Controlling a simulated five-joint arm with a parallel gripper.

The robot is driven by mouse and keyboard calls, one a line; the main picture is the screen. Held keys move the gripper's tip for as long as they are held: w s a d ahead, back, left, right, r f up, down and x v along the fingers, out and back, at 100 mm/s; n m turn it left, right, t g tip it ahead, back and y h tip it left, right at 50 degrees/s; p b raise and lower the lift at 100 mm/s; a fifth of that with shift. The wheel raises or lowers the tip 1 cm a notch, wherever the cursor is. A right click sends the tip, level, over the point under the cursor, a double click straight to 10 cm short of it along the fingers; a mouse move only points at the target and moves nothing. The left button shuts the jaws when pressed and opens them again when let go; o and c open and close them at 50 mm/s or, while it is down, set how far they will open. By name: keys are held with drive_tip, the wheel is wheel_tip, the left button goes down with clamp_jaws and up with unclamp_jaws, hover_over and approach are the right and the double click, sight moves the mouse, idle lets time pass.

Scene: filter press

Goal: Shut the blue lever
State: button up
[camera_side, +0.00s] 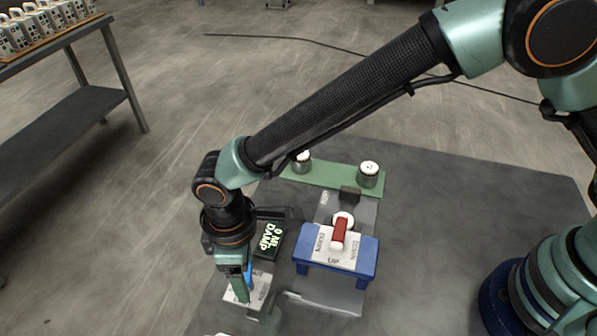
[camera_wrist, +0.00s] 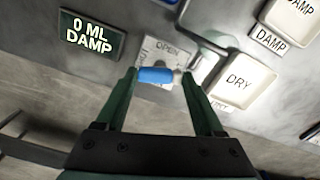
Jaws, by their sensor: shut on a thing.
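The blue lever (camera_side: 249,275) is at the front left of the grey bench, over a pale label plate (camera_side: 236,296). My gripper (camera_side: 242,284) points down at it and hides part of it in the side view. In the wrist view the blue lever (camera_wrist: 156,75) lies crosswise between the two green fingers of my gripper (camera_wrist: 158,76), which are shut on it. The plate (camera_wrist: 160,52) behind it reads "OPEN" along its upper edge. The rest of the plate's wording is covered or too small to read.
A display (camera_side: 269,240) reading "0 ML DAMP" stands close beside my gripper. A red lever (camera_side: 339,233) sits on a blue stand (camera_side: 318,258) to the right. White trays labelled DRY (camera_wrist: 243,82) and DAMP (camera_wrist: 293,15) lie right in the wrist view.

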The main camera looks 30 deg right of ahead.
sight(246, 275)
drive_tip(key=shift+r+m, duration=0.1)
drive_tip(key=shift+m, duration=1.6)
drive_tip(key=o, duration=1.4)
wheel_tip(246, 275, up, 12)
drive_tip(key=shift+r, duration=0.1)
drive_tip(key=shift+w, duration=0.1)
